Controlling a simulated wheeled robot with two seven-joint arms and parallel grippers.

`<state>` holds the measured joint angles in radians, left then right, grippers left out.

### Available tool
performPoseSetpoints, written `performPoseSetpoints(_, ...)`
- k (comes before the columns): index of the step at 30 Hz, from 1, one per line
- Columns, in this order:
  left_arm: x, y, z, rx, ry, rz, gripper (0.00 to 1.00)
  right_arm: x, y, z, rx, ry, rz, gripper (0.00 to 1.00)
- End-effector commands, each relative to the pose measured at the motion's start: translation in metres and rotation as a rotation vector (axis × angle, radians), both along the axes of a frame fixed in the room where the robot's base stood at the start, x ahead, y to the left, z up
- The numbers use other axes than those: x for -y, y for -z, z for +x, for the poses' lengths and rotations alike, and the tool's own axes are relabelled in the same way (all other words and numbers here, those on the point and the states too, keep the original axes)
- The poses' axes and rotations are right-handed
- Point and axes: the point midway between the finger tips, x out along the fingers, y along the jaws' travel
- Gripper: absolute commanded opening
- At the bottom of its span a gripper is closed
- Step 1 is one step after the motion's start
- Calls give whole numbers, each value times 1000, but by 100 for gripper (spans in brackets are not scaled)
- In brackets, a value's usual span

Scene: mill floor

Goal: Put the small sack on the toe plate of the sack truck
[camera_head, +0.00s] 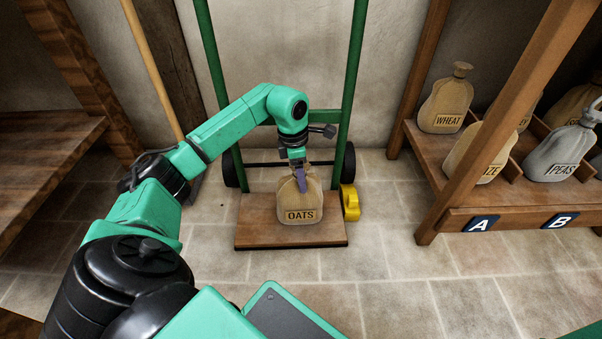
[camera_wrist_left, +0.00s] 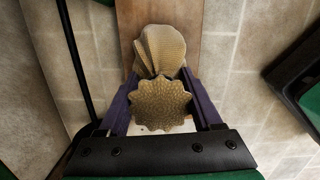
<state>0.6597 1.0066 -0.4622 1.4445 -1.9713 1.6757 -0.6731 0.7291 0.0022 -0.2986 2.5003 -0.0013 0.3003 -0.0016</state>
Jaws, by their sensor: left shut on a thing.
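The small sack (camera_head: 300,213), tan and labelled OATS, is upright over the wooden toe plate (camera_head: 258,234) of the green sack truck (camera_head: 214,75). Its base appears to meet the board, but I cannot tell for sure that it bears on it. My left gripper (camera_head: 300,182) comes from above and is shut on the sack's neck. In the left wrist view the gathered top of the sack (camera_wrist_left: 162,103) lies between the two purple fingers of the left gripper (camera_wrist_left: 163,108), with the wooden board behind. My right gripper does not show clearly.
A yellow wheel-like part (camera_head: 350,203) is at the plate's right. A shelf (camera_head: 465,218) at right holds several labelled sacks, including WHEAT (camera_head: 445,103) and PEAS (camera_head: 556,153). A wooden bench (camera_head: 45,165) is at left. The tiled floor in front is clear.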

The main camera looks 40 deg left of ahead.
Motion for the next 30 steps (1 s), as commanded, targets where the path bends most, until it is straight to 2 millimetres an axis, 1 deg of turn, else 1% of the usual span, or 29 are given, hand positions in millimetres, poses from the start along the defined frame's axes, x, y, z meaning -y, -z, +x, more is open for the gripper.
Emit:
performPoseSetpoints(2, 0, -2, 1, 5, 0, -2, 0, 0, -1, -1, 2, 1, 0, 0)
performPoseSetpoints(3, 0, 1, 0, -1, 0, -1, 74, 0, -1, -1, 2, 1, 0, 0)
performPoseSetpoints(5, 0, 0, 0, -1, 0, -1, 97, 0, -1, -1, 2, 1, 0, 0)
performPoseSetpoints(14, 0, 0, 0, -1, 0, -1, 97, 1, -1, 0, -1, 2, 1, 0)
performPoseSetpoints(16, 0, -7, 0, 0, 0, 0, 97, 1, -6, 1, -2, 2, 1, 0)
performPoseSetpoints(17, -1, -12, 0, 1, 0, -1, 97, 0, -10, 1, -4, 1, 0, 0)
performPoseSetpoints(20, -3, -37, -2, 2, 0, 1, 97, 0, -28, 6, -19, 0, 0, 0)
performPoseSetpoints(22, -5, -58, -3, 1, 0, 1, 97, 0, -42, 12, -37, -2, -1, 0)
performPoseSetpoints(25, -7, -87, -5, 2, 0, 2, 97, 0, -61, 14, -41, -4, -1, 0)
performPoseSetpoints(27, -8, -102, -7, 1, 0, 0, 97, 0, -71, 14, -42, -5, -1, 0)
performPoseSetpoints(30, -10, -117, -8, 1, 0, 1, 97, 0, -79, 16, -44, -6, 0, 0)
